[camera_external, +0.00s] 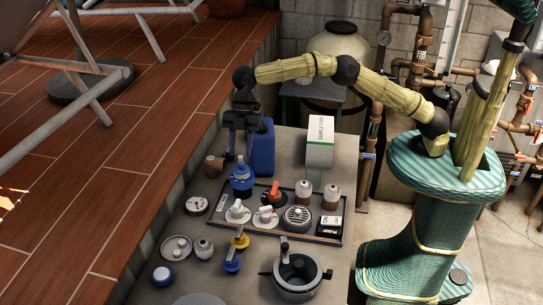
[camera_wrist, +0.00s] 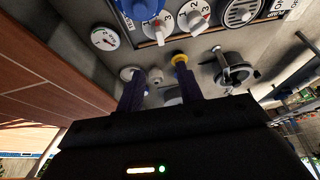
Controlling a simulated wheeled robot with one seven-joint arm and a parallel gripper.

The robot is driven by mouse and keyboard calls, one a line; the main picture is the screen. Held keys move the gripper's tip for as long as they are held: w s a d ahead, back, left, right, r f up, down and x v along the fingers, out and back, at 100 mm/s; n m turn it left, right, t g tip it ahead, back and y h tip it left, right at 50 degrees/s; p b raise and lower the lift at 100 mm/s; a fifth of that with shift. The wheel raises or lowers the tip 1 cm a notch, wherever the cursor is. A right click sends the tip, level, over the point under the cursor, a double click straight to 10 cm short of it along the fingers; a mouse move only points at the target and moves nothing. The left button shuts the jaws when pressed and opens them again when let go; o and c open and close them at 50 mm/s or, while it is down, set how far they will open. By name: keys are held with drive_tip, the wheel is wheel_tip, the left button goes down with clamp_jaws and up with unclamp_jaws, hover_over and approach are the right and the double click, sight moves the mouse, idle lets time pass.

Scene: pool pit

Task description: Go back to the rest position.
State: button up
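My gripper (camera_external: 239,153) is at the end of my raised arm in the external view, pointing down above a blue-topped valve (camera_external: 241,180). In the wrist view its two dark purple fingers (camera_wrist: 160,82) stand apart with nothing held between them. The blue valve top (camera_wrist: 144,8) shows at the top edge of the wrist view, beyond the fingertips. I cannot tell the exact gap between fingertips and valve.
A dark tray (camera_external: 328,239) holds knobs and fittings. A blue jug (camera_external: 263,150) and a white-green box (camera_external: 320,141) stand behind. Loose fittings and a grey pot (camera_external: 297,275) lie in front. A wooden deck (camera_external: 110,190) borders the left; pipes (camera_external: 420,50) stand behind.

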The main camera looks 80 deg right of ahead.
drive_tip(key=s+d+r+m+t+h+p, duration=0.1)
drive_tip(key=s+d+r+m+h+p, duration=0.1)
drive_tip(key=s+d+r+m+p, duration=0.4)
drive_tip(key=s+d+r+m+t+h+p, duration=0.1)
drive_tip(key=s+d+r+m+p, duration=0.25)
drive_tip(key=s+d, duration=0.55)
drive_tip(key=s+d+r+m+p, duration=0.1)
drive_tip(key=s+d+m+p, duration=0.2)
drive_tip(key=s+d, duration=0.3)
drive_tip(key=s+d+m+h+p, duration=0.1)
drive_tip(key=s+d+m+p, duration=0.3)
drive_tip(key=s+d, duration=0.3)
drive_tip(key=s+m, duration=0.1)
drive_tip(key=s, duration=0.4)
drive_tip(key=shift+r+t, duration=0.3)
drive_tip(key=shift+r, duration=0.05)
drive_tip(key=shift+m, duration=0.25)
